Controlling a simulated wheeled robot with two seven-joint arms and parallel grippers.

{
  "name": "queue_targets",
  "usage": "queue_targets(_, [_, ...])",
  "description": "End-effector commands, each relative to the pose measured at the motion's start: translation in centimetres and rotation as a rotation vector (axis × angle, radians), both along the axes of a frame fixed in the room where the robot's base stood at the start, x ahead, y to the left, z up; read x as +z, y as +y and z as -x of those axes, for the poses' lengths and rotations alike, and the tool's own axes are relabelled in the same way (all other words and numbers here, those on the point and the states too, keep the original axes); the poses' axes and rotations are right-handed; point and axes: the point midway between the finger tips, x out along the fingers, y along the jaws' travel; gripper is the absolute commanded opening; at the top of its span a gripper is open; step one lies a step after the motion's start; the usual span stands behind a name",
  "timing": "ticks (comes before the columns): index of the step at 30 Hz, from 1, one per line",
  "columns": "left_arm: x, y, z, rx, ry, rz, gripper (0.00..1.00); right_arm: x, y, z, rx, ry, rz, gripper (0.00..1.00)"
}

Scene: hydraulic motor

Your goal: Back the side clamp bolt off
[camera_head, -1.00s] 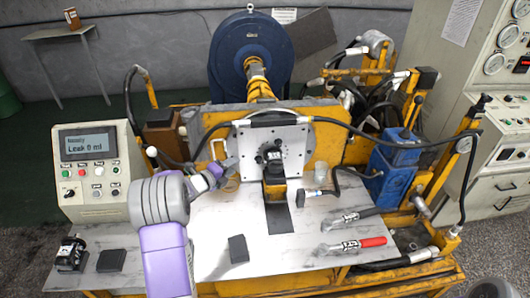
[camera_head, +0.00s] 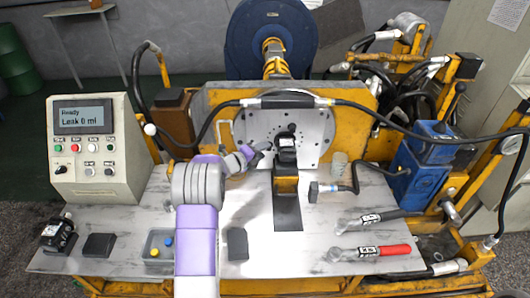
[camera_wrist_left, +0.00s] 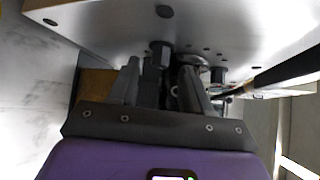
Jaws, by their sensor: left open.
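The black motor (camera_head: 286,150) stands upright on a yellow block (camera_head: 285,182), against the pale drilled plate (camera_head: 310,132). My left gripper (camera_head: 262,150) is just left of the motor, close to the plate, with its fingers pointing right. In the left wrist view the gripper (camera_wrist_left: 163,85) is open, its two fingers apart on either side of a dark bolt-like part (camera_wrist_left: 161,55) at the plate. I cannot tell whether the fingers touch it. The side clamp bolt is not clearly visible in the head view, where the gripper and motor crowd that spot. My right gripper is not in view.
A control box (camera_head: 92,150) reads "Ready, Leak 0 ml". Two wrenches, one black-handled (camera_head: 368,218) and one red-handled (camera_head: 372,252), lie at the right. A hose (camera_head: 352,106) arches over the plate. A small tray (camera_head: 158,250) and dark blocks lie in front.

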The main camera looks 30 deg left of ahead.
Motion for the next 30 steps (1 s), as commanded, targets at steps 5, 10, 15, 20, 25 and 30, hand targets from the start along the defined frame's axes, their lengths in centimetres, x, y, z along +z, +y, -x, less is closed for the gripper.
queue_targets(5, [-0.5, -0.3, -1.7, 0.0, 0.0, 0.0, 0.48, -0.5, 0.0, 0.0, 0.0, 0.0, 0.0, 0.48])
queue_targets(10, [-0.6, -0.4, -2.2, 0.0, 0.0, 0.0, 0.48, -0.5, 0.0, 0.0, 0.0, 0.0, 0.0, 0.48])
queue_targets(15, [-0.6, -0.4, -2.2, 0.0, 0.0, 0.0, 0.48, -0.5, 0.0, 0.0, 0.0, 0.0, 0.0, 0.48])
queue_targets(20, [-0.6, -0.4, -2.2, 0.0, 0.0, 0.0, 0.26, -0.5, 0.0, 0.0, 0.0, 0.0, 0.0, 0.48])
queue_targets(25, [-0.6, -0.4, -2.2, 0.0, 0.0, 0.0, 0.0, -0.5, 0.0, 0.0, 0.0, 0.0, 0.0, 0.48])
queue_targets(30, [-0.6, -0.4, -2.2, 0.0, -0.003, 0.004, 0.0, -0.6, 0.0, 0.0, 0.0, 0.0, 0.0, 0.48])
